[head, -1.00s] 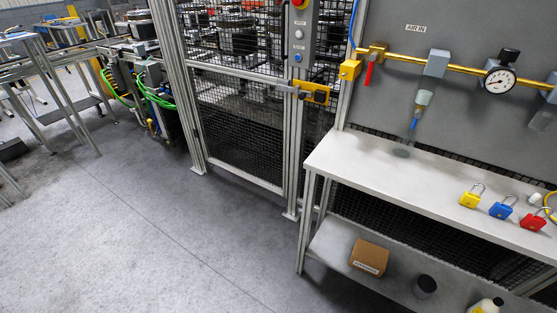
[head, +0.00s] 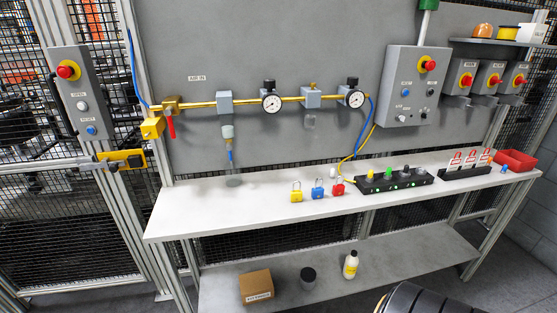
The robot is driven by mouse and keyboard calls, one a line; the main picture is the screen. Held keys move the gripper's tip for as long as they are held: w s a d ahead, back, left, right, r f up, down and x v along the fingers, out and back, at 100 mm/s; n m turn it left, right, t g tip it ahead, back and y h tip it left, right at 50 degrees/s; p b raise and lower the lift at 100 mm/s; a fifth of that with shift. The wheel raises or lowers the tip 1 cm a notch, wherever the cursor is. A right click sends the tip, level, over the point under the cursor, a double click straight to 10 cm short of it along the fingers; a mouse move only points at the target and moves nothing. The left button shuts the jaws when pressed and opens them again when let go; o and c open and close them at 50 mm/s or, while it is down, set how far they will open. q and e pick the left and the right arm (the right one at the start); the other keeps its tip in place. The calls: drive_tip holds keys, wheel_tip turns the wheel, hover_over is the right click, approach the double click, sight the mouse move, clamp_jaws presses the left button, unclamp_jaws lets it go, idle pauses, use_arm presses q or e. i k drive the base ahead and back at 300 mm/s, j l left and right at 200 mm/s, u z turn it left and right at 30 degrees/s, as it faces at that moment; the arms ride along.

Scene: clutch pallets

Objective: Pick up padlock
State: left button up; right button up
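Three padlocks stand in a row near the middle of the white workbench top (head: 200,208) in the head view. The yellow padlock (head: 296,196) is on the left, the blue padlock (head: 318,193) in the middle, and the red padlock (head: 338,189) on the right. Their metal shackles point up. The padlocks are close together, with small gaps. Neither of my grippers is in view.
A red bin (head: 515,161) is at the bench's right end. The lower shelf holds a cardboard box (head: 256,286), a black cup (head: 308,277) and a bottle (head: 351,265). The bench's left end is mostly clear.

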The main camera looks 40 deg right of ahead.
sight(295, 196)
drive_tip(key=z, duration=1.6)
